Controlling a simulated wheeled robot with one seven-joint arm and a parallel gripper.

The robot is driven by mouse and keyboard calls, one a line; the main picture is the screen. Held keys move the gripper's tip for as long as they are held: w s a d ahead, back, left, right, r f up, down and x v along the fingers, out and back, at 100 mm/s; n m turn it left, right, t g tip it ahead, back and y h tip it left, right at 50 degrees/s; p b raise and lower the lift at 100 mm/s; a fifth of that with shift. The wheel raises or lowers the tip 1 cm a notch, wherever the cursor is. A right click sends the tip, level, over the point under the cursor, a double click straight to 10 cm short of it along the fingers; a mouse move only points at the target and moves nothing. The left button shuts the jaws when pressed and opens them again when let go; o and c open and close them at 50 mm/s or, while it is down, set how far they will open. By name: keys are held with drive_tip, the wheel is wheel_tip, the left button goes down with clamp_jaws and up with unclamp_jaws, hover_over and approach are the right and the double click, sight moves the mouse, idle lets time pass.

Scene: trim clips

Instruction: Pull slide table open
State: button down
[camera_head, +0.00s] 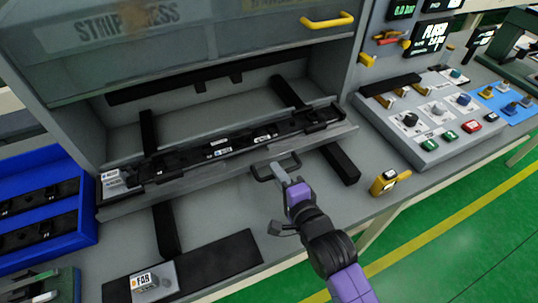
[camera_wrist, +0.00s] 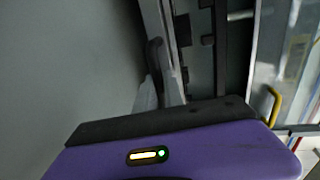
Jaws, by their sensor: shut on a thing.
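The slide table (camera_head: 190,180) is a long grey tray inside the press, under the raised grey door. A long black trim strip (camera_head: 240,142) with small white labels lies on it. A dark bar handle (camera_head: 262,178) sticks out from the middle of its front edge. My gripper (camera_head: 284,170) reaches in from the front and is shut on the handle. In the wrist view the grey fingers (camera_wrist: 160,92) close around the dark handle (camera_wrist: 155,55), partly hiding it. Black rails (camera_head: 166,230) run forward from beneath the tray at left and right (camera_head: 341,163).
A yellow handle (camera_head: 327,21) is on the raised door. A blue bin (camera_head: 45,205) with black parts stands at left. A button panel (camera_head: 430,118) and a small yellow device (camera_head: 384,182) are at right. A black plate (camera_head: 215,262) lies at the front left. The bench between the rails is clear.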

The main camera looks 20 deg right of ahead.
drive_tip(key=shift+f+p+v, duration=0.1)
drive_tip(key=shift+f+v, duration=0.1)
drive_tip(key=shift+v, duration=0.8)
drive_tip(key=shift+f+p+v, duration=0.15)
drive_tip(key=shift+f+v, duration=0.05)
drive_tip(key=shift+v, duration=0.8)
drive_tip(key=shift+f+p+v, duration=0.1)
drive_tip(key=shift+f+v, duration=0.1)
drive_tip(key=shift+v, duration=0.8)
drive_tip(key=shift+s, duration=0.1)
drive_tip(key=c, duration=1.5)
unclamp_jaws()
drive_tip(key=shift+o, duration=0.2)
drive_tip(key=b+v, duration=0.1)
drive_tip(key=v, duration=0.5)
drive_tip(key=shift+s+f, duration=0.15)
drive_tip(key=shift+s, duration=0.05)
drive_tip(key=shift+s+r, duration=0.3)
drive_tip(key=shift+s, duration=0.4)
